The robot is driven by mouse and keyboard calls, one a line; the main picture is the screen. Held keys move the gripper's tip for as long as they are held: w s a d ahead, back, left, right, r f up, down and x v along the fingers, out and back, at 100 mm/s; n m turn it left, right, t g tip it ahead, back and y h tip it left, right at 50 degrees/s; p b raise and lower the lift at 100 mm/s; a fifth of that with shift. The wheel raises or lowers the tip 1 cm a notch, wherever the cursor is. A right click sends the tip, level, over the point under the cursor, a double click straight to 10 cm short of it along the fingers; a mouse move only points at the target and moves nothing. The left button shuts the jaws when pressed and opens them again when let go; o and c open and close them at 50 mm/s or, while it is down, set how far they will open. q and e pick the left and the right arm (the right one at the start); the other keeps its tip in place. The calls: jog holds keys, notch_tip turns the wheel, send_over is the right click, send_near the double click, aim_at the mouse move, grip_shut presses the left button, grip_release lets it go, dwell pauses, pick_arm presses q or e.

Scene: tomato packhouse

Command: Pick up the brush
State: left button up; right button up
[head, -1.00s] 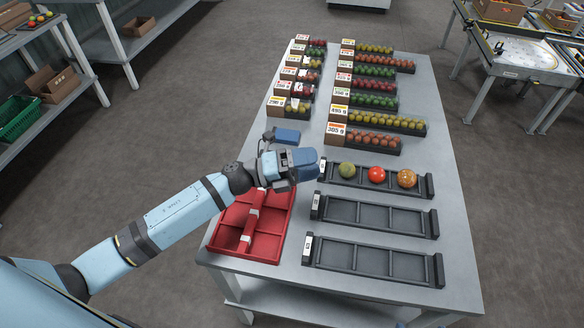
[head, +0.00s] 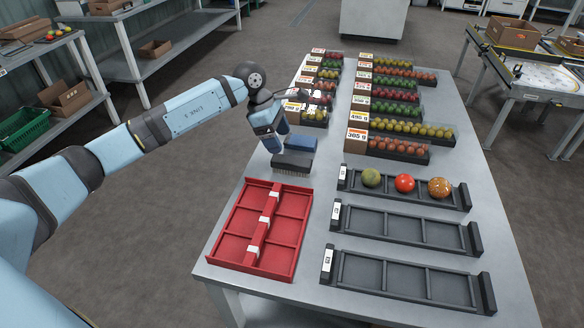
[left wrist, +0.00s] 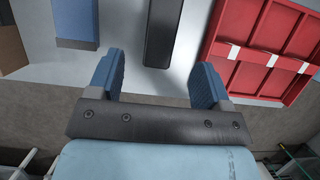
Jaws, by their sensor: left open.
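The brush (head: 292,164) is a dark block with bristles along its lower edge. It lies on the table just behind the red tray and in front of a blue block (head: 301,143). My left gripper (head: 278,137) points down beside the brush and the blue block, to their left. It is open and empty. In the left wrist view the dark back of the brush (left wrist: 163,30) lines up with the gap between the open fingers (left wrist: 158,68), beyond the tips. The blue block (left wrist: 76,22) is to its left there. My right gripper is not seen.
The red divided tray (head: 235,192) is close in front of the brush. Several punnets of small tomatoes (head: 400,128) stand behind and right. A black tray (head: 350,182) holds three tomatoes; two empty black trays (head: 330,225) lie nearer.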

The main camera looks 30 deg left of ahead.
aim_at(291, 160)
pick_arm(q)
jog(key=x, duration=0.9)
jog(key=shift+s+d+b, duration=0.1)
jog(key=shift+d+b, duration=0.1)
jog(key=shift+b, duration=0.1)
jog(key=shift+f, duration=0.2)
jog(key=c, duration=1)
jog(key=shift+r, duration=0.1)
jog(key=shift+r, duration=0.5)
notch_tip(291, 160, up, 19)
jog(key=shift+r+p, duration=0.15)
jog(key=shift+p, duration=0.65)
